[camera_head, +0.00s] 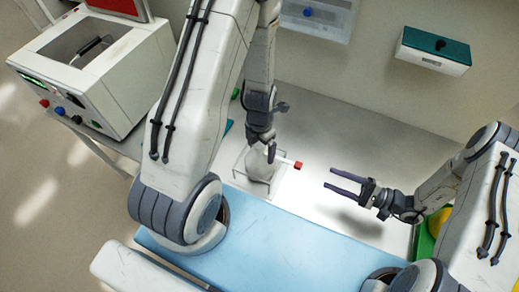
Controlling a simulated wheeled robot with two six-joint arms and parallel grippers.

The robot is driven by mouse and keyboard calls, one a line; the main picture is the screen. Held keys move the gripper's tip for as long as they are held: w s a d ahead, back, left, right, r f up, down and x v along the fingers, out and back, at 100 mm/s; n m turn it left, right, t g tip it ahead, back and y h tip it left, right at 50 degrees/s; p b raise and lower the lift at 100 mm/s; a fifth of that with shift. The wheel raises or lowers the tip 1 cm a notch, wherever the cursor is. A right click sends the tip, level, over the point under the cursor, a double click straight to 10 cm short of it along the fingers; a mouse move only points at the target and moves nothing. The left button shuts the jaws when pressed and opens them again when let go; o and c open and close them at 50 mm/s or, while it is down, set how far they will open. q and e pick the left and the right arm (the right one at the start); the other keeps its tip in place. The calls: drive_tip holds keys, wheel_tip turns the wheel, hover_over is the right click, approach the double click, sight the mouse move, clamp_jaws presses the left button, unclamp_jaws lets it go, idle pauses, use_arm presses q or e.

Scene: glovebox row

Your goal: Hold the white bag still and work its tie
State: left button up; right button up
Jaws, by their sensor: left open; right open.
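The white bag (259,167) sits on the pale bench inside a thin clear-sided stand or tray. A short white piece with a red end (298,165) sticks out to the right from the bag's upper part; I cannot tell whether this is the tie. My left gripper (266,150) points down just above the bag's top and is open; whether its fingers touch the bag is hidden. My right gripper (338,182) is open and empty, to the right of the bag and apart from it, its two dark fingers pointing left.
A blue mat (290,245) lies along the bench's near edge. A white machine with an open top (100,60) stands at the left. A teal-lidded box (435,50) and a clear bin (318,15) are on the back wall. Green and yellow things (437,222) lie partly behind my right arm.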

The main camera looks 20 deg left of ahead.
sight(298, 166)
use_arm(q)
drive_tip(key=shift+a+f, duration=0.1)
drive_tip(key=shift+f, duration=0.7)
drive_tip(key=c, duration=1.5)
drive_tip(key=shift+s, duration=0.1)
use_arm(e)
drive_tip(key=shift+o, duration=0.6)
use_arm(q)
drive_tip(key=shift+f, duration=0.1)
drive_tip(key=shift+s, duration=0.1)
use_arm(e)
drive_tip(key=a+m, duration=0.5)
drive_tip(key=a, duration=0.1)
drive_tip(key=a+m, duration=0.5)
drive_tip(key=a, duration=0.1)
